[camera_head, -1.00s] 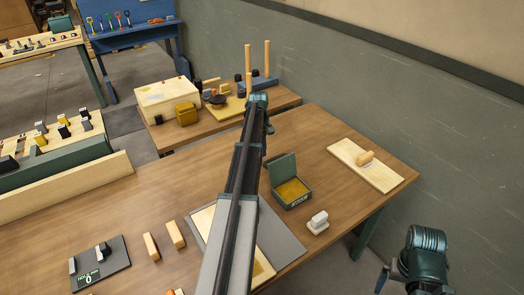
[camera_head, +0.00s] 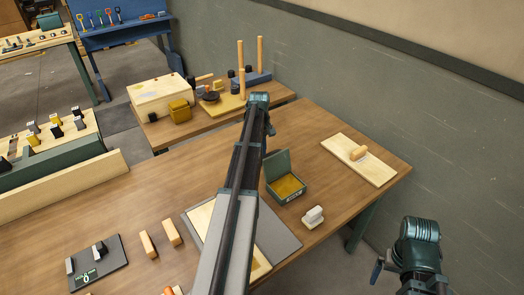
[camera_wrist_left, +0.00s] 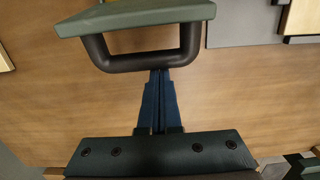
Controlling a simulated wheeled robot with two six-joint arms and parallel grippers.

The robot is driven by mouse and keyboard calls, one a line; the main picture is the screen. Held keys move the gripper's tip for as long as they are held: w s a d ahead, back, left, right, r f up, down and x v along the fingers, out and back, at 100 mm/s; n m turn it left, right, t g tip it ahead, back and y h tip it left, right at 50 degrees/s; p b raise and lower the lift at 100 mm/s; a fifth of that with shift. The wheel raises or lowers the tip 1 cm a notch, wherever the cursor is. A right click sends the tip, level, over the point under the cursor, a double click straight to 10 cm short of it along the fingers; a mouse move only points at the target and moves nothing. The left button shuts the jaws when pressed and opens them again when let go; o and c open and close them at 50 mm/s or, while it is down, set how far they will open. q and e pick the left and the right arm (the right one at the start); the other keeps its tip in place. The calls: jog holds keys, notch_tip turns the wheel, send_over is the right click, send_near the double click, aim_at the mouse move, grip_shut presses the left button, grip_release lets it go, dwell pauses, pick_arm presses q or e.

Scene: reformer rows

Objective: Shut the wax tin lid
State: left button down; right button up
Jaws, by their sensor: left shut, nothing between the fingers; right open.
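The wax tin (camera_head: 288,188) is a green box with yellow wax inside, on the table right of my left arm. Its lid (camera_head: 277,165) stands open, raised at the back. My left gripper (camera_head: 270,131) is behind the lid, shut and empty. In the left wrist view, the green lid (camera_wrist_left: 135,15) is at the top with a dark looped handle (camera_wrist_left: 145,62). The blue fingertips (camera_wrist_left: 160,72) are at the handle's bar; I cannot tell whether they touch. My right gripper (camera_head: 379,270) is open at the lower right, clear of the table and partly hidden.
A grey mat (camera_head: 280,240) lies under my left arm. Table between tin and board is clear.

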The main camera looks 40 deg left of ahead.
pick_arm(q)
jog(key=shift+s+d+r+y, duration=0.1)
jog(key=shift+d+r+y, duration=0.15)
jog(key=shift+r+y, duration=0.05)
